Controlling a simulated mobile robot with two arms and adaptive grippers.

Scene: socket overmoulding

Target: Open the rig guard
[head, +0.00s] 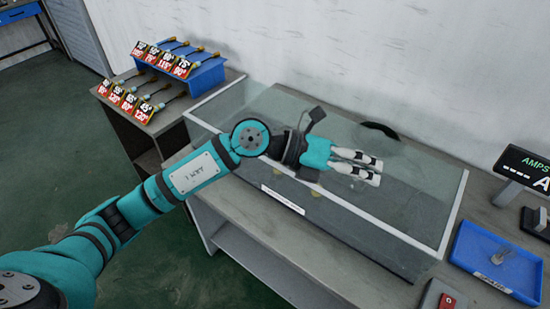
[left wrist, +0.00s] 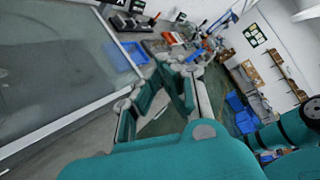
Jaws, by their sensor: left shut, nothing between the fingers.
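The rig guard (head: 415,215) is a clear box with pale edge strips on the grey bench, and it looks closed. It also shows at the left of the left wrist view (left wrist: 60,75). A black curved handle-like piece (head: 381,130) shows toward its back; I cannot tell whether it is on the guard or behind it. My left gripper (head: 376,172) is over the guard in the head view, fingers together and empty, pointing right, a little nearer than the black piece. I cannot tell if it touches the guard. My right gripper is not in view.
A blue rack (head: 205,78) and several red-and-black number cards stand on a side table at the left. At the right are a blue tray (head: 490,262), a red switch box (head: 440,297) and an AMPS display (head: 524,165). A white wall runs behind the bench.

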